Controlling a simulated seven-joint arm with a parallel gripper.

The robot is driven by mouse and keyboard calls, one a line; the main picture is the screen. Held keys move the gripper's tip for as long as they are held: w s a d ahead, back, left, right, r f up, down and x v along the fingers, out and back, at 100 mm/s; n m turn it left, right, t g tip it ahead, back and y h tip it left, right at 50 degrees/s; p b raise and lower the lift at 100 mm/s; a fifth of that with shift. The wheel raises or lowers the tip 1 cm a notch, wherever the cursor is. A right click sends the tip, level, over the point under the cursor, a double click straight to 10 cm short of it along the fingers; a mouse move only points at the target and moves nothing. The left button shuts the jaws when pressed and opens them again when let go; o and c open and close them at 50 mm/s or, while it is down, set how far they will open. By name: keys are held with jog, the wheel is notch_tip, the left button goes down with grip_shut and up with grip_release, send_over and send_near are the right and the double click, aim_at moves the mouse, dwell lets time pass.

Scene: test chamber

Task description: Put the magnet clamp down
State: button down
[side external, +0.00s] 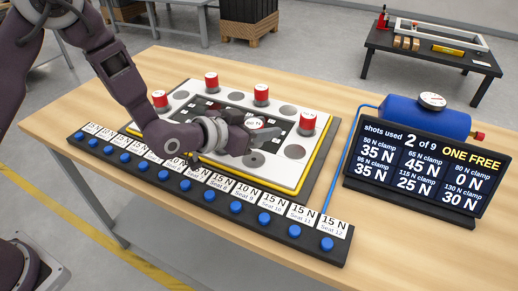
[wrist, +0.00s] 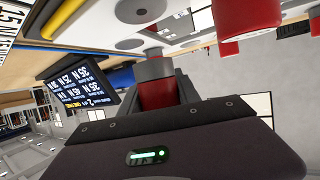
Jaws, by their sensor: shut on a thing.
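My gripper (side external: 262,136) is low over the right part of the white plate (side external: 291,178), arm reaching in from the left. In the wrist view my gripper (wrist: 157,88) is shut on a magnet clamp (wrist: 157,96), a red cylinder with a grey band. Its far end is close to the plate's face; I cannot tell whether they touch. In the side view the held clamp is mostly hidden by the gripper. Several other red clamps stand upright on the plate, one at its right edge (side external: 307,124) and one at its back (side external: 261,95).
A dark strip (side external: 290,243) with blue buttons and force labels runs along the front. At right stand a display (side external: 421,165) reading "shots used 2 of 9" and a blue tank (side external: 424,118) with a gauge and hose. Bare wooden tabletop (side external: 358,246) lies at front right.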

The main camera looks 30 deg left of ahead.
aim_at(262, 155)
notch_tip(262, 155, down, 5)
jog(key=shift+f, duration=0.1)
jog(key=shift+f, duration=0.15)
jog(key=c, duration=0.9)
grip_release()
jog(key=shift+r, duration=0.25)
jog(key=v, duration=0.7)
jog(key=shift+s+a, duration=0.15)
jog(key=shift+s, duration=0.05)
